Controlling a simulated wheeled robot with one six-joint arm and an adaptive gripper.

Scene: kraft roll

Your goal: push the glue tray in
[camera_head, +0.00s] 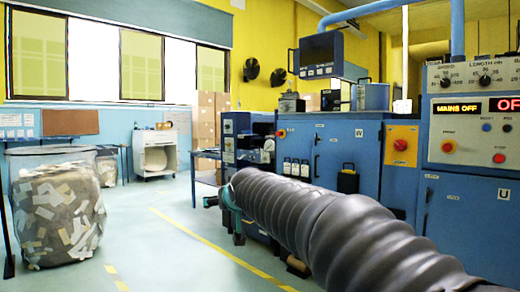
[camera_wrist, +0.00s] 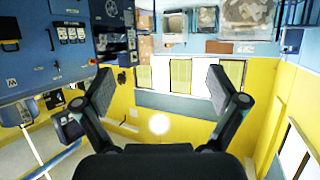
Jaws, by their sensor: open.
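I cannot make out a glue tray for certain in either view. The blue machine (camera_head: 345,150) stands right of centre, and my arm hides part of its lower front. My gripper (camera_head: 212,203) is at the machine's left end, small and partly hidden behind my dark ribbed arm. In the wrist view, which is upside down, my gripper (camera_wrist: 162,88) has its two dark fingers spread wide with nothing between them. The machine also shows at the left of the wrist view (camera_wrist: 30,60).
A clear bin of paper scraps (camera_head: 58,210) stands at the left. A white cabinet (camera_head: 155,155) and stacked cartons (camera_head: 208,125) are at the back. A control panel (camera_head: 475,120) is at the right. The floor between bin and machine is open.

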